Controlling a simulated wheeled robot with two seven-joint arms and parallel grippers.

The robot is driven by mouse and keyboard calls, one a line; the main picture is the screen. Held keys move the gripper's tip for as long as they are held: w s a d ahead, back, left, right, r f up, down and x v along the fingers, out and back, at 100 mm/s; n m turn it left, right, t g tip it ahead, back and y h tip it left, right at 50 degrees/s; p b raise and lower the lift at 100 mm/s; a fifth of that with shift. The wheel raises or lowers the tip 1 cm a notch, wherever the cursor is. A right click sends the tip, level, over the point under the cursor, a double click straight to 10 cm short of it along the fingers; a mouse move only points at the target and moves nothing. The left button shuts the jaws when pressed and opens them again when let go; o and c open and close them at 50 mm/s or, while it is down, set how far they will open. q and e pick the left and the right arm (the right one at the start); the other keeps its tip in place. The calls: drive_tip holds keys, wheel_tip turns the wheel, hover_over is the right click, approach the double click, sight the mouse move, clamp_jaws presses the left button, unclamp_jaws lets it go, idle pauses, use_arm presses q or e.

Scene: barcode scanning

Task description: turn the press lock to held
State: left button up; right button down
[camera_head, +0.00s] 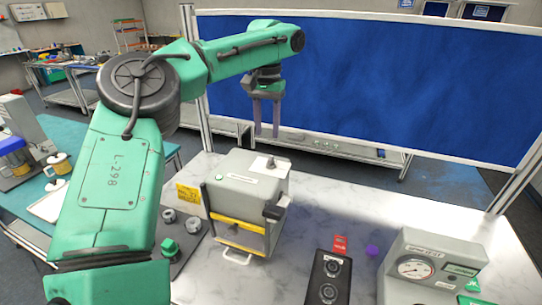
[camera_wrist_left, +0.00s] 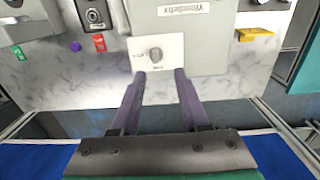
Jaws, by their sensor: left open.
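The press lock is a small grey knob on a white plate at the back of the grey press housing (camera_head: 245,170). In the head view the lock (camera_head: 270,163) is small. In the left wrist view the knob (camera_wrist_left: 155,54) stands near the middle of its plate, with small labels at its side and below it that are too small to read surely. My left gripper (camera_head: 266,133) is open and empty, fingers pointing down, above and behind the housing. In the wrist view its fingertips (camera_wrist_left: 160,74) lie either side of the plate's lower part, apart from the knob. My right gripper is not in view.
The press stands on a marble-look table (camera_head: 330,205). A black switch box (camera_head: 328,278), a red tag (camera_head: 340,243), a purple knob (camera_head: 372,250) and a gauge unit (camera_head: 425,268) are to its right. A blue screen (camera_head: 400,90) stands behind. Table between press and gauge is mostly clear.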

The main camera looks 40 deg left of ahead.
sight(271, 158)
use_arm(q)
drive_tip(key=f, duration=0.2)
drive_tip(key=f+p, duration=0.1)
drive_tip(key=f, duration=0.2)
drive_tip(key=w+d+f, duration=0.1)
drive_tip(key=f, duration=0.1)
drive_tip(key=shift+f+p, duration=0.3)
drive_tip(key=shift+f, duration=0.4)
drive_tip(key=shift+s+a+f, duration=0.15)
drive_tip(key=shift+s+a, duration=0.05)
drive_tip(key=shift+s, duration=0.05)
drive_tip(key=c, duration=0.5)
drive_tip(key=shift+w+d, duration=0.1)
clamp_jaws()
